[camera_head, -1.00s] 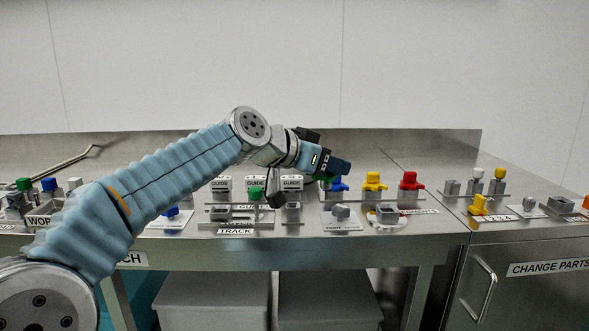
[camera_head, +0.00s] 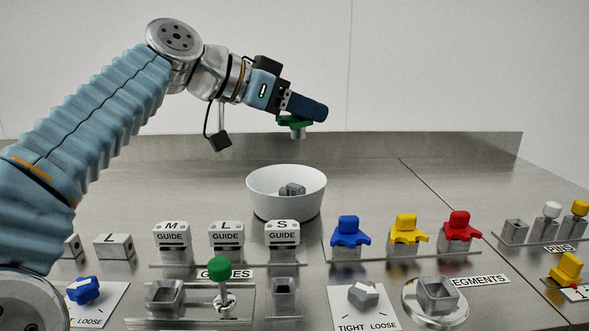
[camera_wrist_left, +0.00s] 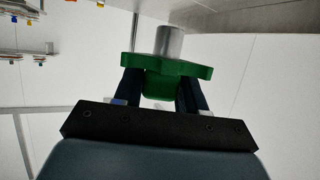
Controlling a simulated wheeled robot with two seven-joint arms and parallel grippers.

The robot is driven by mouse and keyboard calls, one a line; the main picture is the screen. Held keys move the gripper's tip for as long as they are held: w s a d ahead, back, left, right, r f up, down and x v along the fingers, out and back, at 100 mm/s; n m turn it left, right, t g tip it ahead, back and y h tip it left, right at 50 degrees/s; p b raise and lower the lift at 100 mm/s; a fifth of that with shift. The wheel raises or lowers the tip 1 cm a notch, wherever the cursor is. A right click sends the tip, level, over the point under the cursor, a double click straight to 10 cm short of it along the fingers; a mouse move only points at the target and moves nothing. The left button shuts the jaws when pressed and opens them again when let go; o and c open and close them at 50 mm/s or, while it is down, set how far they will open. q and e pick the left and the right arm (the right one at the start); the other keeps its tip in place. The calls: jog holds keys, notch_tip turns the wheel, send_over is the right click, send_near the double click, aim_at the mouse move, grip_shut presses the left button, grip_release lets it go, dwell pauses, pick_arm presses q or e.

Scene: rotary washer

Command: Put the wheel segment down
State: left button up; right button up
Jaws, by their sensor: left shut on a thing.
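My left gripper (camera_head: 304,108) is shut on a green wheel segment (camera_head: 293,121) and holds it in the air, above and behind the white bowl in the head view. In the left wrist view the green segment (camera_wrist_left: 165,68) sits between both fingers, with a grey metal stub (camera_wrist_left: 169,41) on its far side. A segment rack (camera_head: 392,258) on the bench holds a blue segment (camera_head: 347,231), a yellow segment (camera_head: 405,229) and a red segment (camera_head: 459,225). The held segment is well clear of the rack. My right gripper is in neither view.
The white bowl (camera_head: 258,192) with grey parts stands behind the racks. White guide blocks (camera_head: 171,238) stand left of the segments. A green-topped post (camera_head: 219,268) rises at the front, and a blue knob (camera_head: 83,290) is at front left. The bench behind the bowl is clear.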

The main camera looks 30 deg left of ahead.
pick_arm(q)
jog(key=w+a+f, duration=0.2)
jog(key=w+f, duration=0.1)
jog(key=f, duration=0.1)
jog(key=w+a+f, duration=0.1)
jog(key=w+f, duration=0.2)
jog(key=w+a+f, duration=0.2)
jog(key=w+f, duration=0.1)
jog(key=f, duration=0.1)
jog(key=shift+a+f, duration=0.3)
jog(key=shift+f+b, duration=0.6)
jog(key=o, duration=1.2)
jog(key=shift+c, duration=0.2)
jog(key=shift+r, duration=0.1)
